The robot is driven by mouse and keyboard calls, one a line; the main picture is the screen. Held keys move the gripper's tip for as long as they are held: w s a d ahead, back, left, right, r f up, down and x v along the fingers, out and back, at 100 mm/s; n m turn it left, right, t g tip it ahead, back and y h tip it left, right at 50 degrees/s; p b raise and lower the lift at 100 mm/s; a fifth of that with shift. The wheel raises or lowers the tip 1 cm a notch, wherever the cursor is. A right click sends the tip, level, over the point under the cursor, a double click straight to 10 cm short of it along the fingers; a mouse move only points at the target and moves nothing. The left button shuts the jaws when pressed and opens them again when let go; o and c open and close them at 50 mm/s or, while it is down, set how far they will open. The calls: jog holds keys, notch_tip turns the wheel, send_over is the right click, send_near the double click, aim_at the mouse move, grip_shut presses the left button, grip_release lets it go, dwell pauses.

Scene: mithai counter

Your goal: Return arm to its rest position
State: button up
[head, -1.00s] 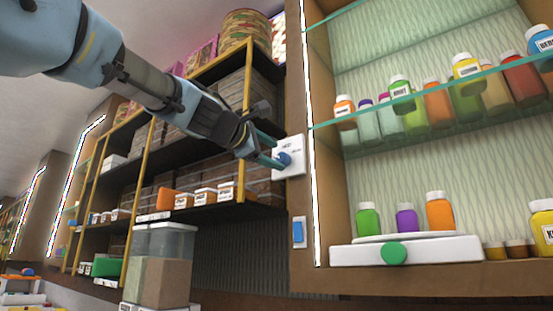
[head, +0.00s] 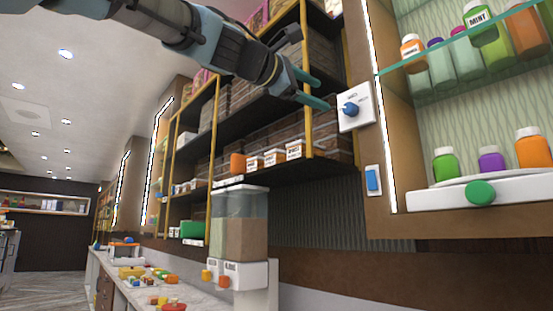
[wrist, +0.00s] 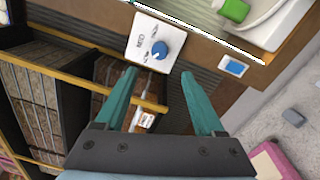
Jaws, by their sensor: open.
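My gripper (head: 318,91) is open and empty, with teal fingers, at the end of my arm, which reaches in from the top of the head view. The fingertips point toward a white switch plate with a blue knob (head: 351,109) on the wooden cabinet side, and sit just left of it, apart from it. In the wrist view the two open fingers (wrist: 158,72) show with nothing between them, and the blue knob (wrist: 159,49) lies ahead, beyond the fingertips.
A blue rocker switch (head: 373,181) is below the knob. Shelves with boxes (head: 275,158) stand behind my gripper. Glass shelves with colored bottles (head: 489,160) are at right. A dispenser (head: 240,235) and a counter with small items (head: 150,300) are below. Open room lies at left.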

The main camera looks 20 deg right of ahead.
jog(key=w+a+f+t+y, duration=0.1)
jog(key=w+f+y, duration=0.1)
jog(key=w+f, duration=0.5)
jog(key=w+a+f+t+y, duration=0.1)
jog(key=w+f+y, duration=0.3)
jog(key=f, duration=0.5)
jog(key=w+a+f+m+y, duration=0.1)
jog(key=w+a+f, duration=0.2)
jog(key=f, duration=0.4)
jog(key=w+a+f+y, duration=0.2)
jog(key=a+f, duration=0.2)
jog(key=f, duration=0.3)
jog(key=w+a+f+m+y, duration=0.1)
jog(key=w+a+f, duration=0.2)
jog(key=f, duration=0.4)
jog(key=a+f+m+g+y, duration=0.2)
jog(key=a+f+y, duration=0.2)
jog(key=a+f, duration=0.9)
jog(key=s+a+f+m+g+y, duration=0.1)
jog(key=s+a+f, duration=0.5)
jog(key=f, duration=0.2)
jog(key=s+a+f+m+g+y, duration=0.2)
jog(key=s+a+f, duration=0.3)
jog(key=a+f, duration=0.1)
jog(key=shift+s+a+f+m+p, duration=0.3)
jog(key=shift+s+f+p, duration=0.1)
jog(key=shift+f, duration=0.45)
